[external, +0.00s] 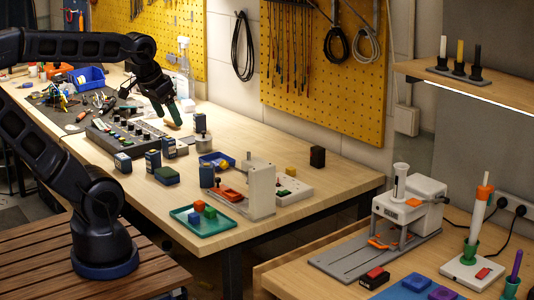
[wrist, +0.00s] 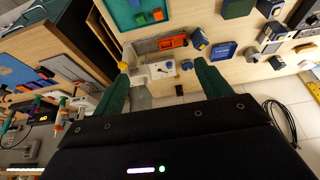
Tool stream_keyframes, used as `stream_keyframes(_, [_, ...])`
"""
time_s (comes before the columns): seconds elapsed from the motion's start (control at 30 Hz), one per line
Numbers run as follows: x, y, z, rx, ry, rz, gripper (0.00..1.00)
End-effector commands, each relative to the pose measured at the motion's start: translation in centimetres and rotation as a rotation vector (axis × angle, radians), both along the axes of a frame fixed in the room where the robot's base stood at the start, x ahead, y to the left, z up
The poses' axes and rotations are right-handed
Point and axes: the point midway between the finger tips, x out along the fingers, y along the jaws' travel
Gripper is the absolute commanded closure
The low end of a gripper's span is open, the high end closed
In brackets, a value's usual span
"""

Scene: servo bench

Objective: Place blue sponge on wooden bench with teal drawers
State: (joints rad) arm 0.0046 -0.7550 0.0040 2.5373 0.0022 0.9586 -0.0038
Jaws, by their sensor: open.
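My gripper (external: 178,114) is above the back part of the main wooden table (external: 330,172), fingers pointing down. In the wrist view my gripper (wrist: 161,68) has its two green fingers spread, with nothing held between them. A dark blue block with a green top (external: 167,176) lies on the table in front of the gripper; it looks sponge-like, but I cannot tell for sure that it is the blue sponge. It seems to show at the top of the wrist view (wrist: 236,9).
A teal tray (external: 222,224) with coloured cubes and a grey upright fixture (external: 262,190) stand near the table's front. A control console (external: 125,137) lies left of the gripper. A second wooden bench (external: 290,275) at right carries a white press (external: 425,188).

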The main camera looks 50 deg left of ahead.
Motion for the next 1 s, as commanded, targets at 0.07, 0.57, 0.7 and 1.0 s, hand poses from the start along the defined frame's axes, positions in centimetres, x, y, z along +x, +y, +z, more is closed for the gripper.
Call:
stream_keyframes(0.07, [0.0, 0.0, 0.0, 0.0, 0.001, 0.001, 0.24])
stream_keyframes(0.57, [5.9, 5.2, -2.3, -0.152, 0.162, 0.391, 0.24])
stream_keyframes(0.7, [7.9, 7.8, -3.6, -0.208, 0.218, 0.543, 0.24])
stream_keyframes(1.0, [11.0, 14.2, -7.4, -0.324, 0.332, 0.879, 0.24])
